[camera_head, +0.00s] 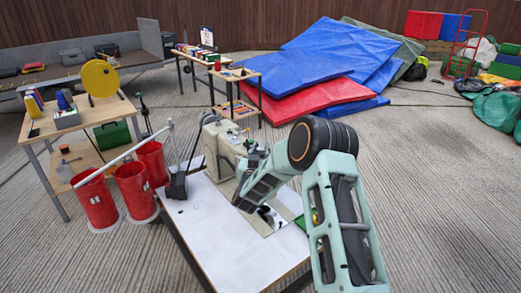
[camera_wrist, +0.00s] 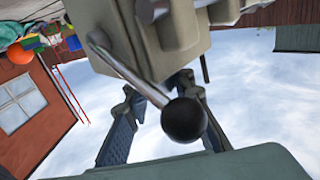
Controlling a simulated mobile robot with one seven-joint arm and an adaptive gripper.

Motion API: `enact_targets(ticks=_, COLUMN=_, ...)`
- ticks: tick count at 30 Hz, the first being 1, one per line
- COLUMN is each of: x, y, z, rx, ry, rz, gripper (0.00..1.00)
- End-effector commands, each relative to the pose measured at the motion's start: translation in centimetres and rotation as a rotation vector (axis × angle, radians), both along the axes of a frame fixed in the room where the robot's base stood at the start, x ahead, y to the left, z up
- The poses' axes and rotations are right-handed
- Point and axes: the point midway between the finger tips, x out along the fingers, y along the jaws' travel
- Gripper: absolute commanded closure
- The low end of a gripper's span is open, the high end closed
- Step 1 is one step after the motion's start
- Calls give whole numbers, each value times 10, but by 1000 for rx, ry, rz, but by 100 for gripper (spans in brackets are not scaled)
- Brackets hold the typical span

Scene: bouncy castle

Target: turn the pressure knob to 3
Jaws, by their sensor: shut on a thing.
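The cream sewing machine (camera_head: 217,140) stands on the white-topped table in the head view, partly behind my arm. In the wrist view its body (camera_wrist: 190,45) fills the top middle, with the picture upside down. A metal lever (camera_wrist: 128,72) with a black ball end (camera_wrist: 184,119) crosses in front of my gripper (camera_wrist: 160,86). My gripper's two dark fingers reach up to the machine's edge on either side of the lever, with their tips close to the body. It is shut on the pressure knob, which is mostly hidden behind the lever and ball. The knob's scale is not readable.
The white table (camera_head: 205,230) is mostly clear at its front left. A black box (camera_head: 177,187) stands at its left edge. Red buckets (camera_head: 133,190) stand left of it. A wooden bench (camera_head: 85,115) is farther left. Blue mats (camera_head: 320,62) lie behind.

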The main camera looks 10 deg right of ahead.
Motion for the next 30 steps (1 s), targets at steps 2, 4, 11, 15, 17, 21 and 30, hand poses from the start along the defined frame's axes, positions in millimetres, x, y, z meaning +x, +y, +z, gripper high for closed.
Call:
enact_targets(ticks=2, x=1, y=0, z=2, rx=1, ry=-3, rz=1, gripper=100)
enact_targets(ticks=4, x=1, y=0, z=2, rx=1, ry=-4, rz=1, gripper=100)
enact_targets(ticks=11, x=1, y=0, z=2, rx=0, ry=-4, rz=1, gripper=59)
enact_targets(ticks=15, x=1, y=0, z=1, rx=0, ry=-3, rz=1, gripper=59)
enact_targets(ticks=17, x=0, y=0, z=1, rx=0, ry=-2, rz=1, gripper=59)
enact_targets(ticks=21, x=-2, y=1, z=1, rx=-1, ry=-2, rz=2, gripper=59)
enact_targets(ticks=30, x=-40, y=14, z=1, rx=-2, ry=1, rz=5, gripper=59)
